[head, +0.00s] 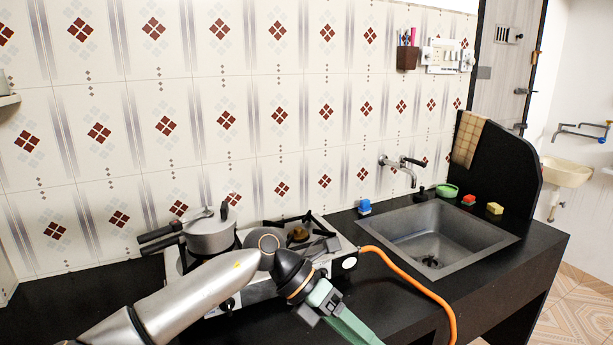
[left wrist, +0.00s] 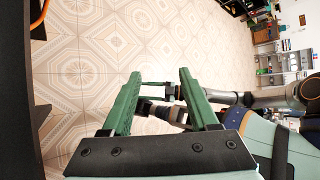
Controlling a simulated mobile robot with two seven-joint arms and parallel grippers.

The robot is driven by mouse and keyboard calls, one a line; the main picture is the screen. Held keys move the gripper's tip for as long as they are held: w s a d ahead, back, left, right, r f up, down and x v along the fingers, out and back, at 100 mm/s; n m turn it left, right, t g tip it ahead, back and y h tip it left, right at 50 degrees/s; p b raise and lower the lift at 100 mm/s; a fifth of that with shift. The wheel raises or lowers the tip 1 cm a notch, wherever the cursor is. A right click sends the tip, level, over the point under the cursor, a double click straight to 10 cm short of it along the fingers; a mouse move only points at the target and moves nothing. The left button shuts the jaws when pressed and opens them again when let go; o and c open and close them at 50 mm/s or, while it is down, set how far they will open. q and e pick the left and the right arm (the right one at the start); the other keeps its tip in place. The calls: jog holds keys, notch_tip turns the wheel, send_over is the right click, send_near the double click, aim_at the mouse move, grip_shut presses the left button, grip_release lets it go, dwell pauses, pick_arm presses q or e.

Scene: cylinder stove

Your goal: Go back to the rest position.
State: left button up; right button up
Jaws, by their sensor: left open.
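My left arm (head: 185,302) comes in from the lower left in the head view, in front of the stove. Its green gripper (head: 345,325) points down and right past the counter's front, and its tips are cut off by the frame. In the left wrist view my left gripper (left wrist: 160,74) is open, with two green fingers apart and nothing between them. Beyond them shows a dark arm (left wrist: 235,98), which seems to be my right arm. Its end lies partly behind the left fingers, so its jaws are unclear.
An orange hose (head: 410,281) runs along the counter to the right. A sink (head: 425,222) is set in the black counter. The tiled floor (left wrist: 85,65) is clear below the gripper.

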pick_arm(q)
jog(key=s+d+r+n+h, duration=0.1)
jog(key=s+d+n+h, duration=0.2)
jog(key=d+n+h, duration=0.35)
jog(key=w+a+f+n+t+y, duration=0.25)
jog(key=a+f+n+t, duration=0.65)
jog(key=n, duration=0.6)
jog(key=w+a+f+n+t+y, duration=0.1)
jog(key=a+f+n+t+y, duration=0.45)
jog(key=a+n+t, duration=0.7)
jog(key=s+a+f+n+g+y, duration=0.3)
jog(key=s+a+f+n+g, duration=0.1)
jog(key=s+f, duration=0.5)
jog(key=s+a+f+n+g+y, duration=0.3)
jog(key=s+a+f+n, duration=0.3)
jog(key=s+f, duration=0.3)
jog(key=shift+s+a+f+g, duration=0.3)
jog(key=shift+a+f+g, duration=0.1)
jog(key=shift+f+g, duration=0.4)
jog(key=shift+r, duration=0.1)
